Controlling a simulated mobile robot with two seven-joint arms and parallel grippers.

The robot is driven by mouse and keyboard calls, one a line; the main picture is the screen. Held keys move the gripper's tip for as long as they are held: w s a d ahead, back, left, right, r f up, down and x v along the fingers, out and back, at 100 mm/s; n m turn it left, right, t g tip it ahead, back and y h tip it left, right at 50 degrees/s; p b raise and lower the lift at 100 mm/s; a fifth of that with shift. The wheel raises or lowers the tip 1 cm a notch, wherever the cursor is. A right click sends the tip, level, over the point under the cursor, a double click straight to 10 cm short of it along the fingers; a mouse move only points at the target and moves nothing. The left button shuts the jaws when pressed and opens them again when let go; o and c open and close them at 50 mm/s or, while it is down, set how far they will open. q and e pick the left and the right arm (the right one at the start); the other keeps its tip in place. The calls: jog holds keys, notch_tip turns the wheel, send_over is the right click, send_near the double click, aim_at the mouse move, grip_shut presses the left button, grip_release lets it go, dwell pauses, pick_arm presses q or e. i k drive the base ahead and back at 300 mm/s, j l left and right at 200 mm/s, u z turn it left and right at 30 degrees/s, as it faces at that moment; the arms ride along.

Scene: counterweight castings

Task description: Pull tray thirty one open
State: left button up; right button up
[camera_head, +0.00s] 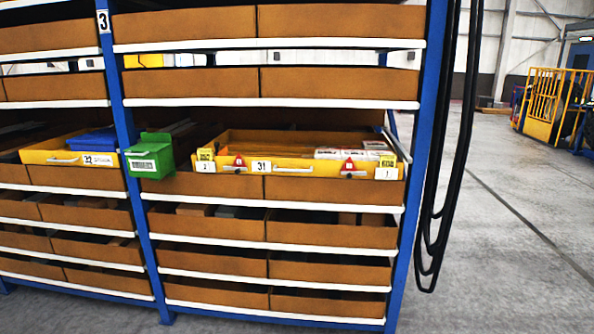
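Tray thirty one (225,170) is a yellow tray in the right bay of the blue rack, at mid height. Its front carries a white label reading 31 (261,166). A light handle (293,169) shows right of the label. Red pieces (239,161) (348,167) sit on the front near both ends, with small yellow and white tags beside them. White boxes (340,153) lie inside at the right. I look down into part of the tray, but cannot tell how far out it stands. Neither of my grippers is in view.
A green bin (151,160) stands just left of the tray, by the blue upright (127,120). Left of it is a yellow tray labelled 32 (40,156). Brown bins (335,190) fill other shelves. Black cables (448,150) hang at right. The grey floor (510,230) is clear there.

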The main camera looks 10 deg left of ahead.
aim_at(264, 152)
jog(key=i+j+z, duration=0.2)
jog(key=j, duration=0.15)
jog(key=i+j+z, duration=0.2)
jog(key=j, duration=0.2)
jog(key=i+j+z, duration=0.15)
jog(key=j, duration=0.25)
jog(key=j+z, duration=0.2)
jog(key=j, duration=0.2)
